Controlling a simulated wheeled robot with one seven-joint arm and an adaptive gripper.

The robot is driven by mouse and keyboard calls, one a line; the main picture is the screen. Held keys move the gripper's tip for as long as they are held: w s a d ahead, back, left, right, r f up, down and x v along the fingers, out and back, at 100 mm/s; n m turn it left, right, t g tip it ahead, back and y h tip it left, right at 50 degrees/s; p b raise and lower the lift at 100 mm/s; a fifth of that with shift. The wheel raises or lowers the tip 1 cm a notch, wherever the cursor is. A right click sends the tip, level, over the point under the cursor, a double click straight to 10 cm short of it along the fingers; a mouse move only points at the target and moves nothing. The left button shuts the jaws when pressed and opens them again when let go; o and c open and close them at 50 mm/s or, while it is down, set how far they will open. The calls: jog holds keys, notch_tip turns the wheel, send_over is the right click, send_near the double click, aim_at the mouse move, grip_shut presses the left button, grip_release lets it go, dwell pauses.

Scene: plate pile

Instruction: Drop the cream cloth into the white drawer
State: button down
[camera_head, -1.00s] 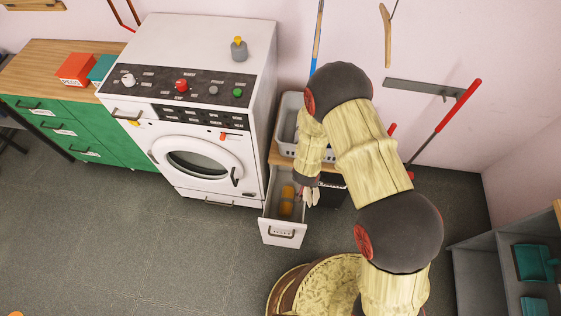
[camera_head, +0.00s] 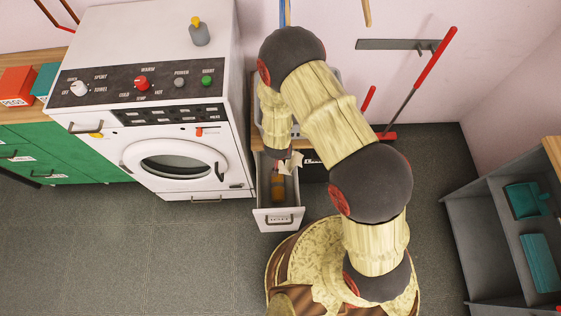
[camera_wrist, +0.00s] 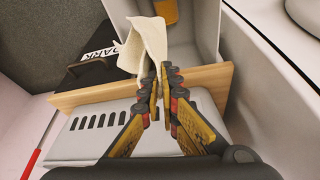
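The cream cloth (camera_wrist: 146,44) is pinched between the fingertips of my gripper (camera_wrist: 160,72) in the wrist view. It also shows as a small pale patch in the head view (camera_head: 291,162). The white drawer (camera_head: 278,219) is pulled open beside the washing machine, with an orange-brown item (camera_head: 278,189) inside. In the head view the cloth is over the back right part of the drawer. In the wrist view it overlaps the drawer's near left wall (camera_wrist: 205,22). My arm hides most of my gripper in the head view.
A wooden counter edge (camera_wrist: 140,85) and a grey slotted basket (camera_wrist: 85,135) lie close by my gripper. A black box (camera_wrist: 92,68) is left of the drawer in the wrist view. The washing machine (camera_head: 150,110) stands left of the drawer in the head view.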

notch_tip(320, 180, down, 11)
jog(key=b, duration=0.9)
jog(key=shift+b, duration=0.35)
jog(key=c, duration=2.3)
grip_release()
jog(key=shift+r, duration=0.15)
jog(key=o, duration=0.3)
jog(key=shift+o, duration=0.8)
jog(key=o, duration=0.4)
jog(key=shift+c, duration=0.2)
jog(key=o, duration=0.4)
jog(key=o, duration=0.4)
jog(key=shift+c, duration=0.2)
